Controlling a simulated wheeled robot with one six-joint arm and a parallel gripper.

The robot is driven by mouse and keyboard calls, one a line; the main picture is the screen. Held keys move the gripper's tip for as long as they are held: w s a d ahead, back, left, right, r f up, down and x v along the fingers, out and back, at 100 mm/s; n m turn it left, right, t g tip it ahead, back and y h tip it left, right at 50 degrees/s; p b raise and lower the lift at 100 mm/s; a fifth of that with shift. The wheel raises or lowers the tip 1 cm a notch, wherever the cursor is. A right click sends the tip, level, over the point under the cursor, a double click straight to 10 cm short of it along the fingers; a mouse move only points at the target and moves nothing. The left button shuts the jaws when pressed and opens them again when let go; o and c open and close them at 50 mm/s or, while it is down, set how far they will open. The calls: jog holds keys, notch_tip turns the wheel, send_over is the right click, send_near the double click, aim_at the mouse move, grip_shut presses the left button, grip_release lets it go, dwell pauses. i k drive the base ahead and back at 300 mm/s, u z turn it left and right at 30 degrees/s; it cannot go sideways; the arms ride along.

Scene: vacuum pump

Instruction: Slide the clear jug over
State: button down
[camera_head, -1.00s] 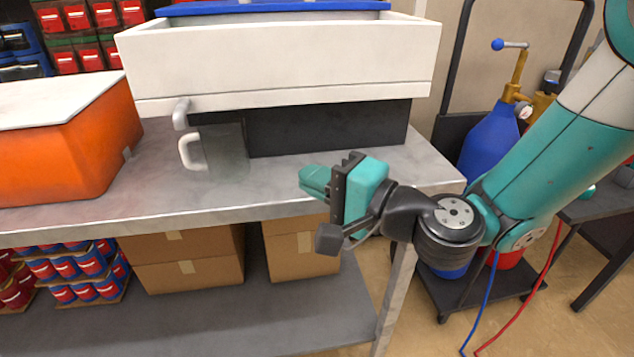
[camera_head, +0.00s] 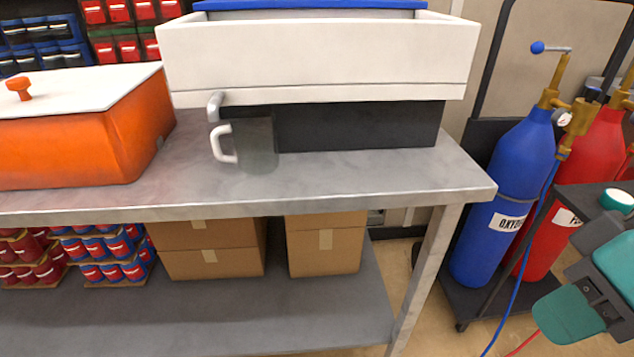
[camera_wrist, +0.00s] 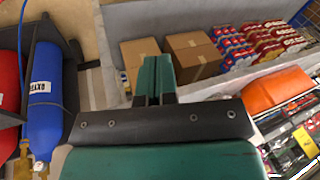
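The clear jug (camera_head: 258,147) stands upright on the grey metal bench (camera_head: 330,188) in the head view. It is see-through, with a white handle (camera_head: 218,146) on its left side. It is in front of the dark base of the vacuum pump (camera_head: 310,62), close to the pump's grey spout (camera_head: 214,104). My gripper (camera_head: 562,318) is at the lower right, off the bench and far from the jug. In the wrist view its two teal fingers (camera_wrist: 154,78) are together with nothing between them. The jug does not show in the wrist view.
An orange box with a white lid (camera_head: 75,150) stands left of the jug. Blue (camera_head: 500,190) and red (camera_head: 550,225) gas cylinders stand on a cart to the right. The bench top right of the jug is clear. Cardboard boxes (camera_head: 325,250) sit on the lower shelf.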

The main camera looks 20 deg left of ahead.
aim_at(255, 136)
jog(key=u, duration=1.7)
jog(key=k, duration=0.45)
jog(key=z, duration=0.55)
